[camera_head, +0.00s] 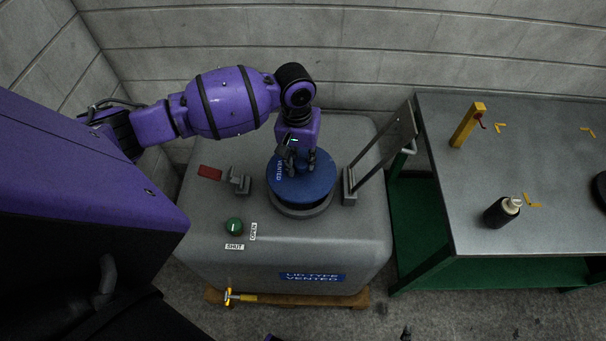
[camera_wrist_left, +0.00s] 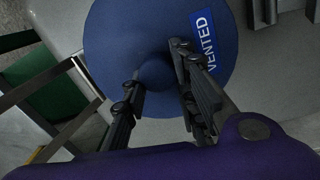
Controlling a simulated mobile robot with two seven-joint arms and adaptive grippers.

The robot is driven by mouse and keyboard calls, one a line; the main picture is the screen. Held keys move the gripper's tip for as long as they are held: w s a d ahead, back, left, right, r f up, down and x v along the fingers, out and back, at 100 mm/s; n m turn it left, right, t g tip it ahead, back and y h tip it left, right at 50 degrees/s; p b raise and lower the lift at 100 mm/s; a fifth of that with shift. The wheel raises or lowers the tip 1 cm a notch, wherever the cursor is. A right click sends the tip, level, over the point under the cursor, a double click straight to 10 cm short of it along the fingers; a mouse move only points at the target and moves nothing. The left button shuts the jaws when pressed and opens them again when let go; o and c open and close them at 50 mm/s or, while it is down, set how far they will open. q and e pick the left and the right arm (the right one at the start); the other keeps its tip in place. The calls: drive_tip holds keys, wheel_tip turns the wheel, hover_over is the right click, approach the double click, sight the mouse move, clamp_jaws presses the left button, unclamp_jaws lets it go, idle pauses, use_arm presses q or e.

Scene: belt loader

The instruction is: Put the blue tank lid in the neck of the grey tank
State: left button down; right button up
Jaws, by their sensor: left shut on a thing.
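The blue tank lid (camera_head: 312,182), marked VENTED, is at the neck (camera_head: 303,211) of the grey tank (camera_head: 350,238). The neck's grey rim shows below the lid's near edge; I cannot tell whether the lid is fully seated. My left gripper (camera_head: 299,160) is above the lid, shut on its central knob. In the left wrist view the lid (camera_wrist_left: 115,45) fills the upper middle, with the fingers (camera_wrist_left: 158,90) on either side of the knob. My right gripper is not in view.
A hinged bracket (camera_head: 382,148) stands up right of the neck. A grey latch block (camera_head: 239,181), red plate (camera_head: 209,172) and green knob (camera_head: 234,226) are on the tank's left. A metal table (camera_head: 535,180) on the right holds a black bottle (camera_head: 502,211) and yellow post (camera_head: 467,124).

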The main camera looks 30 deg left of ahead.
sight(302, 173)
use_arm(q)
wheel_tip(302, 173, down, 6)
idle(0.4)
drive_tip(key=c, duration=1.4)
unclamp_jaws()
drive_tip(key=r, duration=1.2)
drive_tip(key=shift+a+p, duration=0.35)
drive_tip(key=shift+p, duration=0.05)
